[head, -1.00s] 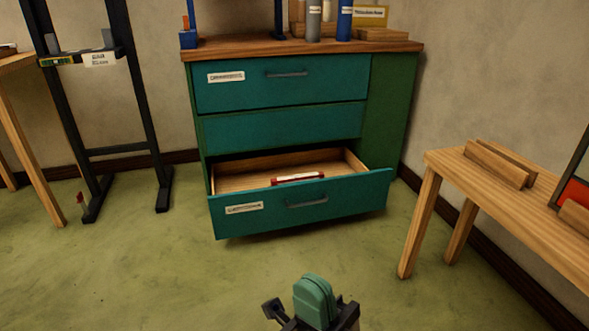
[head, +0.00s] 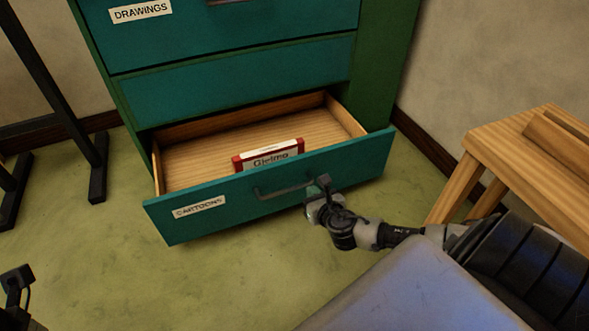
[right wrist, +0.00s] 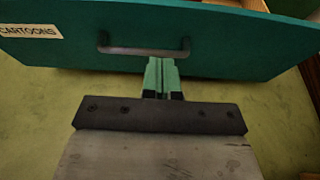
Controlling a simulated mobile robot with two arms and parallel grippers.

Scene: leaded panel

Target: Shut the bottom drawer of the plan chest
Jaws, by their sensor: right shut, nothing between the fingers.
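The plan chest's bottom drawer (head: 262,208) stands open in the head view, its teal front labelled CARTOONS and its wooden inside showing. Its front and grey handle (right wrist: 145,50) fill the top of the right wrist view. My right gripper (head: 315,208) is shut and empty, with green fingers. It is at the drawer front, by the right end of the handle. In the right wrist view its fingertips (right wrist: 161,66) end at the front just below the handle; I cannot tell whether they touch. My left gripper's fingers are not in sight.
A red-and-white labelled box (head: 270,156) lies in the drawer. The middle drawer (head: 235,80) and top drawer (head: 230,32) are shut. A wooden bench (head: 500,150) stands at right, and a dark stand (head: 97,170) at left. Green floor (head: 110,270) is clear before the chest.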

